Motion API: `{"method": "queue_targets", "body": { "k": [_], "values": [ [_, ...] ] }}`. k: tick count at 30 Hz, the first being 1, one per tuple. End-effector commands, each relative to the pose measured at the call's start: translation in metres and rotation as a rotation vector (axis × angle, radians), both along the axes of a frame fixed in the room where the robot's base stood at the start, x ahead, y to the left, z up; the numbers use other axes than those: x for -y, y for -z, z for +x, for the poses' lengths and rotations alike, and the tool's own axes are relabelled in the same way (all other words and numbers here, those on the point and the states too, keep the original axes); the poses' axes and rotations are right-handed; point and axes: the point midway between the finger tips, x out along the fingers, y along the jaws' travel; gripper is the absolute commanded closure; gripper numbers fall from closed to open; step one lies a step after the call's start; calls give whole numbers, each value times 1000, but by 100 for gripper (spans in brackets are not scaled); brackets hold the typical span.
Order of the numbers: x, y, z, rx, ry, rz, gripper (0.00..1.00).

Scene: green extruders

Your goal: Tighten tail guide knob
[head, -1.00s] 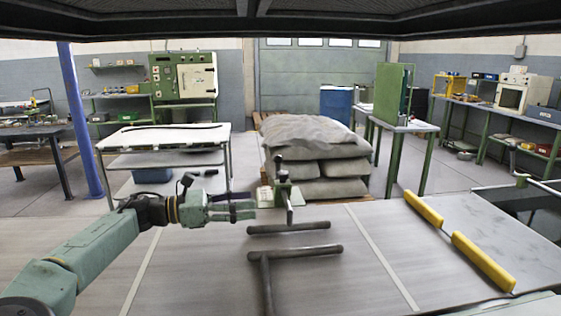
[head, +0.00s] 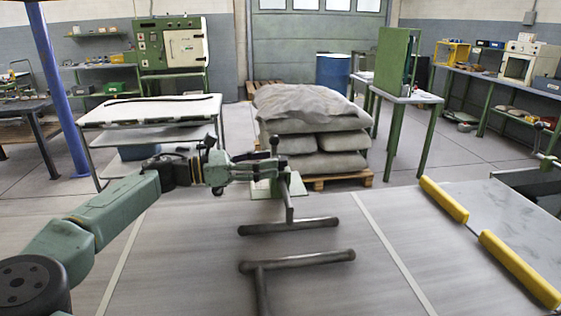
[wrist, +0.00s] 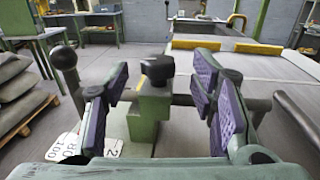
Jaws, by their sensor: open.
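My gripper (wrist: 161,80) is open in the wrist view, with purple pads on its fingers. A black knob (wrist: 157,68) on a green block (wrist: 149,112) shows in the gap between the fingers, with space on both sides. I cannot tell whether the fingers reach as far as the knob. A round black ball knob (wrist: 63,57) on a post stands outside the left finger. In the head view my gripper (head: 264,168) is beside the small green guide stand (head: 287,186) at the far edge of the grey table; its fingers partly hide the stand.
Two dark bars (head: 289,227) (head: 300,260) stand low over the grey table (head: 190,255), near the stand. Yellow rollers (head: 443,199) lie along the right. Stacked grey sacks (head: 310,120) on a pallet are behind the stand. A white-topped table (head: 150,108) stands at the left.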

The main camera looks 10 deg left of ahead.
Motion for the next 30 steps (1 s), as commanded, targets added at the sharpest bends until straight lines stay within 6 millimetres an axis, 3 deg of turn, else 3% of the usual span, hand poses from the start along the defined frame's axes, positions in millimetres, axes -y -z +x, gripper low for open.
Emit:
{"method": "queue_targets", "body": {
  "k": [3, 9, 19, 30],
  "values": [
    [19, 1, 10, 0, 3, -1, 48],
    [35, 1, 20, 0, 0, -1, 48],
    [38, 0, 22, -1, 0, 0, 48],
    [38, 0, 21, -1, 0, 0, 72]
  ]
}}
